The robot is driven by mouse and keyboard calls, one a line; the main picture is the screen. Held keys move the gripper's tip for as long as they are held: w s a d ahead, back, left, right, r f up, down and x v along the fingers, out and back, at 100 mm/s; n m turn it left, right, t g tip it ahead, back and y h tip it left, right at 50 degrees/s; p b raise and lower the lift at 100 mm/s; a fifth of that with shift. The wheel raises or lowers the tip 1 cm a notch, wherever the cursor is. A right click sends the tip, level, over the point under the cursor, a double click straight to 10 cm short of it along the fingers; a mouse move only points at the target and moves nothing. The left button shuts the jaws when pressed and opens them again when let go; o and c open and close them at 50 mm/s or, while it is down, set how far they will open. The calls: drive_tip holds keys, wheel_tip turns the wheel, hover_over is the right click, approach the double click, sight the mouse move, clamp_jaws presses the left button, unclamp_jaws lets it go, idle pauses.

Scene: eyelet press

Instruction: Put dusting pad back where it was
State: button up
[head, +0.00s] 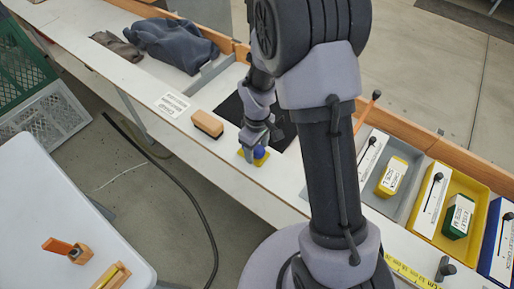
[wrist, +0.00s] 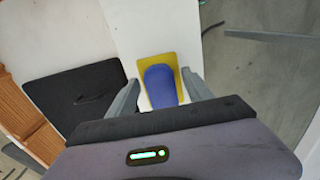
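The dusting pad appears to be the yellow rectangular pad with a rounded blue handle (wrist: 160,84), lying on the white bench top. In the head view the pad (head: 262,157) is partly hidden by my gripper (head: 256,146), which is low over it. In the wrist view my gripper (wrist: 160,77) is open, with one finger on each side of the blue handle. Gaps show between the handle and both fingers. The pad's near end is hidden behind the gripper body.
A black mat (wrist: 72,92) lies beside the pad. Grey cloth (head: 172,43) lies farther back. Grey (head: 408,207) and yellow (head: 480,226) trays stand right of my arm.

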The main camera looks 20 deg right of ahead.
wheel_tip(320, 180, up, 21)
drive_tip(key=s+m+t+p, duration=0.2)
drive_tip(key=s+m+p, duration=0.1)
drive_tip(key=p, duration=0.2)
drive_tip(key=s+a+r+m+t+y, duration=0.2)
drive_tip(key=s+a+r+m+t, duration=0.1)
drive_tip(key=s+r+m, duration=0.5)
drive_tip(key=s+a+r, duration=0.1)
drive_tip(key=s+r, duration=0.2)
drive_tip(key=s, duration=0.4)
drive_tip(key=shift+s+a+r+m+t, duration=0.2)
drive_tip(key=shift+m+t, duration=0.1)
drive_tip(key=shift+t, duration=0.1)
